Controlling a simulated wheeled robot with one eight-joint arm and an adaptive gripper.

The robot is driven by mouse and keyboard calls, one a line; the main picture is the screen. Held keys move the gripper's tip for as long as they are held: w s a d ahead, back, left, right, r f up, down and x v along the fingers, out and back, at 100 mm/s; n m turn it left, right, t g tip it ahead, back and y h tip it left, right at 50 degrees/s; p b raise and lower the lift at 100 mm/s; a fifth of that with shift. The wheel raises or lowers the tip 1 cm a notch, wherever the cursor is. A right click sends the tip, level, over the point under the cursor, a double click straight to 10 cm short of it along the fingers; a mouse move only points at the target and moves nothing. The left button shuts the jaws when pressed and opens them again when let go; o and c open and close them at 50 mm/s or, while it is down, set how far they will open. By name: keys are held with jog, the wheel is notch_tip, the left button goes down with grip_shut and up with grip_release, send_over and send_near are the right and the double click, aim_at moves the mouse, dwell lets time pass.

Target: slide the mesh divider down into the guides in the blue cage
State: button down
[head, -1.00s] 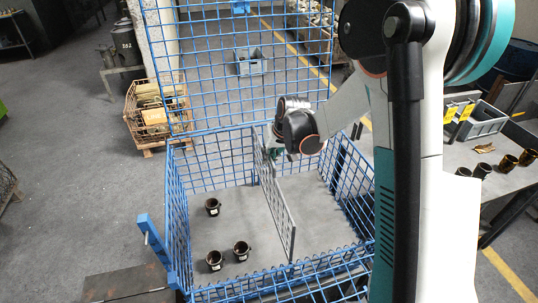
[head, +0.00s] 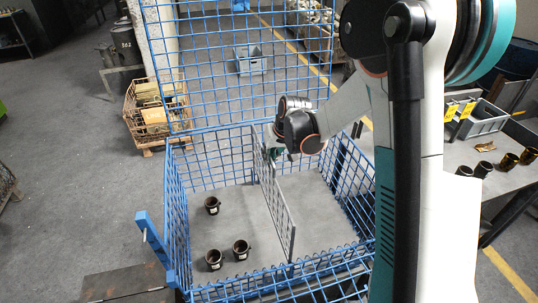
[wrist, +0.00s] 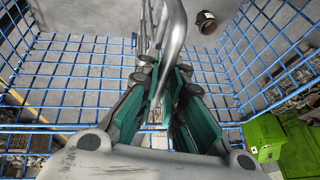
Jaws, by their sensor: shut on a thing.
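The grey mesh divider (head: 278,205) stands upright inside the blue cage (head: 178,215), running from the back wall towards the front wall. My gripper (head: 275,155) is at the divider's top edge near the back of the cage, partly hidden behind my wrist. In the wrist view, my gripper (wrist: 165,85) has its green finger pads on either side of the divider's grey tube frame (wrist: 172,35), shut on it. The guides are not distinguishable, and I cannot tell whether the divider's lower edge touches the cage floor.
Several dark cups, one of them here (head: 240,248), stand on the cage floor left of the divider. The floor to its right is clear. A tall blue mesh panel (head: 240,60) rises at the back. A bench (head: 500,185) with a grey crate (head: 485,118) stands right.

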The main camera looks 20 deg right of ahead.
aim_at(267, 181)
jog(key=shift+f, duration=0.2)
jog(key=shift+f+b, duration=4.55)
jog(key=shift+f, duration=0.95)
jog(key=c, duration=1.2)
grip_release()
jog(key=shift+o, duration=0.2)
jog(key=shift+r, duration=0.15)
jog(key=shift+r+p, duration=2.15)
jog(key=shift+r, duration=1.25)
